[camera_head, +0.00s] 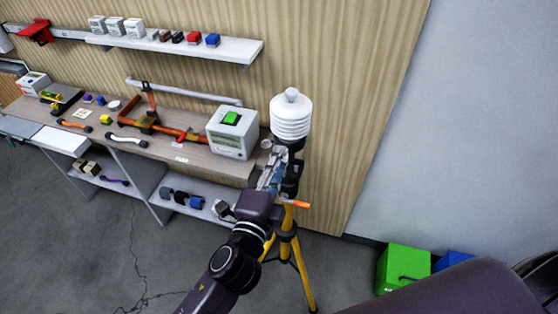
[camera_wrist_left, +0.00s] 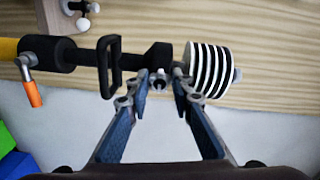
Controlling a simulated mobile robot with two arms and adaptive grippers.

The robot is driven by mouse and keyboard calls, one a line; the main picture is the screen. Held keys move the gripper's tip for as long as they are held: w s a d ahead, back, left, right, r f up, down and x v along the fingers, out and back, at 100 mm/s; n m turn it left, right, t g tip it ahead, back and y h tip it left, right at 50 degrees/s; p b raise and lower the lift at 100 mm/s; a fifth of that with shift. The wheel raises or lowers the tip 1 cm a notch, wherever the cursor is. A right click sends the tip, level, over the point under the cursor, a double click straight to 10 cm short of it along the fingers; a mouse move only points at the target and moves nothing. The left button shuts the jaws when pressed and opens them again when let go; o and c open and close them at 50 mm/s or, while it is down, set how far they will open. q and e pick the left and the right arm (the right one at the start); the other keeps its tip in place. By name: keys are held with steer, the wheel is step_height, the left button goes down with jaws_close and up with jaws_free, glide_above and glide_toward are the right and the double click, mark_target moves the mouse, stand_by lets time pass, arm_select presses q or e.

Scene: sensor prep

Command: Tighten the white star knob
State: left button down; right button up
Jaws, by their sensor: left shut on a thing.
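The yellow and black tripod (camera_head: 287,235) stands at the right end of the workbench, with a white ribbed sensor shield (camera_head: 291,118) upright on top. In the left wrist view the shield (camera_wrist_left: 212,70) lies to the right of the black tripod head (camera_wrist_left: 120,62). My left gripper (camera_head: 273,168) is at the tripod head, just below the shield. In the left wrist view its fingertips (camera_wrist_left: 164,80) are closed around a small pale knob (camera_wrist_left: 158,83), seemingly the white star knob. The fingers hide most of it. My right gripper is not in view.
An orange-tipped lever (camera_head: 298,203) sticks out from the tripod just below my left gripper. A white box instrument (camera_head: 233,132) stands close by on the workbench (camera_head: 205,160). A green box (camera_head: 403,268) and a blue box (camera_head: 453,261) are on the floor at right.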

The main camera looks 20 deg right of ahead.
arm_select(q)
steer(key=m, duration=0.5)
steer(key=shift+m, duration=0.4)
stand_by(0.4)
steer(key=c, duration=1.8)
jaws_free()
steer(key=shift+o, duration=0.6)
steer(key=shift+s, duration=0.1)
steer(key=v, duration=1.2)
steer(key=shift+d, duration=0.1)
